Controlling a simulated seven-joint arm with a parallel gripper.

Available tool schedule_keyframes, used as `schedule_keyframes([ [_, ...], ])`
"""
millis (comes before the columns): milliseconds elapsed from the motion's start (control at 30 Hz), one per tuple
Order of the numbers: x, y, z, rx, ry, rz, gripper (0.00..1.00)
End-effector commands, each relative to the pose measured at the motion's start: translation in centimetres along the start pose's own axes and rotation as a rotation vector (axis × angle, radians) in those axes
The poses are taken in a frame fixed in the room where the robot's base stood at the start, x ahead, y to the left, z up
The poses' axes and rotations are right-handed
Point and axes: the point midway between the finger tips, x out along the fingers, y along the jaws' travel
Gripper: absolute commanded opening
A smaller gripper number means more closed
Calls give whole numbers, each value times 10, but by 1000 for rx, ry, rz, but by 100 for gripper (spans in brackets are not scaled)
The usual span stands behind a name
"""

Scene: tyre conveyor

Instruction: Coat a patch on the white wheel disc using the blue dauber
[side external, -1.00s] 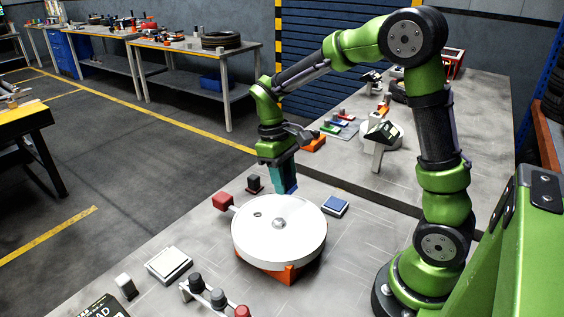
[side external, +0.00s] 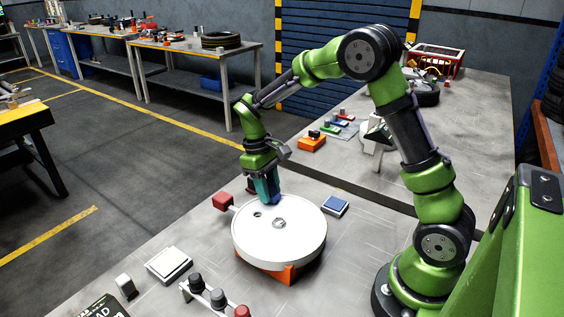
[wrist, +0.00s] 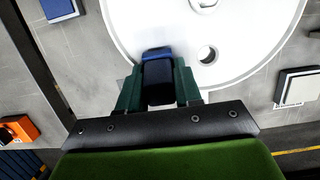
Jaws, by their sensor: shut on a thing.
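The white wheel disc (side external: 290,245) lies flat on an orange stand (side external: 268,270). It has a centre hub and a small round hole, and no coated patch is visible on it. My gripper (side external: 264,188) points down over the disc's far rim and is shut on the blue dauber (wrist: 158,68). In the wrist view the dauber sits between my green fingers, its blue end over the white disc (wrist: 245,70), beside the hole. The dauber's blue tip is close to the disc surface; I cannot tell if it touches. Its lower face is hidden.
A red block (side external: 222,201) on an arm juts out left of the disc. A blue pad (side external: 335,206) lies to its right. A white pad (side external: 168,264) and a rack with black and red knobs (side external: 217,298) stand in front. An orange block (side external: 312,144) sits behind.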

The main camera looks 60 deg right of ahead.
Motion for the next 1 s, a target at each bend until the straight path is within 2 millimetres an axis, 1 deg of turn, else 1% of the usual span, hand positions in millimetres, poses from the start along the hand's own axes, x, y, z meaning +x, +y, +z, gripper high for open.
schedule_keyframes([
  [100,-3,0,-12,0,2,1,0],
  [200,-4,0,-17,1,1,0,0],
  [900,12,0,48,1,-1,0,0],
  [1000,12,-10,47,-3,-1,0,0],
])
